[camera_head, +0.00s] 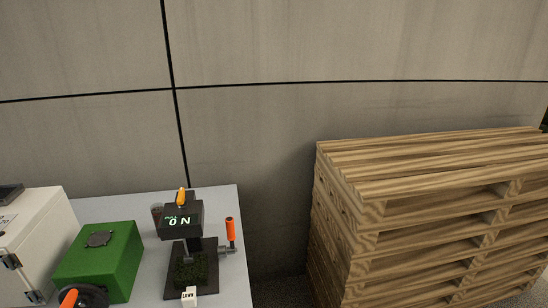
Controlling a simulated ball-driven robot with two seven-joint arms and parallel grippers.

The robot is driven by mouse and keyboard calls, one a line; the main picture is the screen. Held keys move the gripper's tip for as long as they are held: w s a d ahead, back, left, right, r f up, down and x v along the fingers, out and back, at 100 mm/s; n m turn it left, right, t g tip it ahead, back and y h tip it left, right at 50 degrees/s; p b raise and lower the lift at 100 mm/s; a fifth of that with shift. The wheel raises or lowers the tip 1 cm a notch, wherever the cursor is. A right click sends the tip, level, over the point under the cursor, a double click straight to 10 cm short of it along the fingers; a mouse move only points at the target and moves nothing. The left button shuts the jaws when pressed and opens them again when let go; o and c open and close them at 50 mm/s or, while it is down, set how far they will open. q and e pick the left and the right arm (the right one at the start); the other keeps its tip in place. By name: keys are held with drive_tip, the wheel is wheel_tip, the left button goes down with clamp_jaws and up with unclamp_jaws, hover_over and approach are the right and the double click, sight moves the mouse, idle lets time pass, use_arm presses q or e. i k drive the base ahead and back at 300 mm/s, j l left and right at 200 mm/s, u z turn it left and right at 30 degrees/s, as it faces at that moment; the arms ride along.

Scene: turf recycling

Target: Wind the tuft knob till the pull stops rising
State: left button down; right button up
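A dark tester (183,217) stands on the light table with its display showing "0 N" under small lettering that seems to read PULL. A crank with an upright orange handle (231,230) sticks out of its right side. A smaller orange piece (181,195) sits on top of the head. I cannot tell for sure which of these is the tuft knob. A green turf piece (190,272) lies on the tester's dark base, below the head. A white tag reading LAWN (189,296) stands at the front of the base. Neither of my grippers shows.
A green box (100,262) and a black wheel with an orange grip (69,298) stand left of the tester. A white cabinet (35,238) is at the far left. Stacked wooden pallets (425,215) fill the right, past a gap. A grey wall (260,130) rises behind.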

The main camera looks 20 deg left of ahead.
sight(180, 201)
drive_tip(key=u, duration=1.25)
